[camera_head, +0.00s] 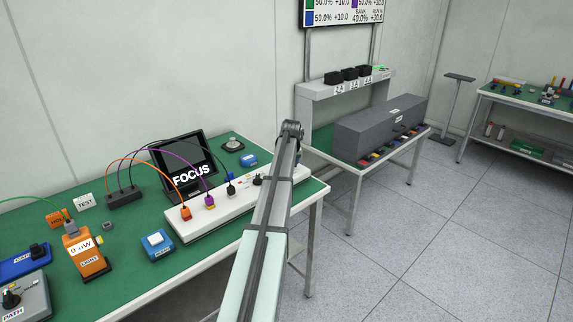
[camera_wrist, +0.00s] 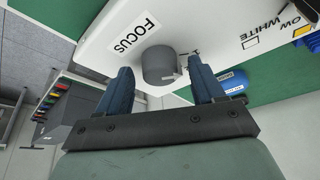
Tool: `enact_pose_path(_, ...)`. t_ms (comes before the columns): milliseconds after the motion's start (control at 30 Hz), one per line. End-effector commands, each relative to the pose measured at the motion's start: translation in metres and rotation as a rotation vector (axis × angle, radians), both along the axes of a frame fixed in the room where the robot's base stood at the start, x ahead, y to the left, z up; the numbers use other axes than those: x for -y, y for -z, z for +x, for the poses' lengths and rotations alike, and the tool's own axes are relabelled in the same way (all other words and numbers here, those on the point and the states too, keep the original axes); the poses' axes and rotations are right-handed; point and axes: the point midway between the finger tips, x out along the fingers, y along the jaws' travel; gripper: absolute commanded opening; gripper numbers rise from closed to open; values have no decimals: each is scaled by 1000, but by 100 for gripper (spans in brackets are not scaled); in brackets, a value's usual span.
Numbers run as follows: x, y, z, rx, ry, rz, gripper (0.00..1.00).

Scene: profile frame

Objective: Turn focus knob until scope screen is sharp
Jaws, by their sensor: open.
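In the wrist view the focus knob (camera_wrist: 158,66), a dark grey cylinder, stands on the white panel beside a label reading FOCUS (camera_wrist: 133,33). My gripper (camera_wrist: 160,66) has its two blue fingers apart. The knob appears between the fingertips with a gap on each side; whether the tips reach around it in depth I cannot tell. In the head view the dark scope screen (camera_head: 174,157) stands on the bench behind the white panel (camera_head: 182,228) and shows large white letters reading FOCUS, legible at this size.
Cables run from the panel to a black box (camera_head: 125,196). The green bench (camera_head: 120,228) also carries an orange light unit (camera_head: 84,255) and a blue box (camera_head: 157,245). A blue object (camera_wrist: 231,82) shows near the right finger. Another bench holds a grey block (camera_head: 375,135).

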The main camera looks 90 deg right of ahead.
Motion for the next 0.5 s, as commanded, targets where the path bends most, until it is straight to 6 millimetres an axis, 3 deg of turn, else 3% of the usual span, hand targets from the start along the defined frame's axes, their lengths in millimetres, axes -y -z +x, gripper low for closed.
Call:
enact_pose_path(333, 1, 3, 0, 0, 0, 0, 68)
enact_pose_path(500, 1, 3, 0, 0, 0, 0, 51)
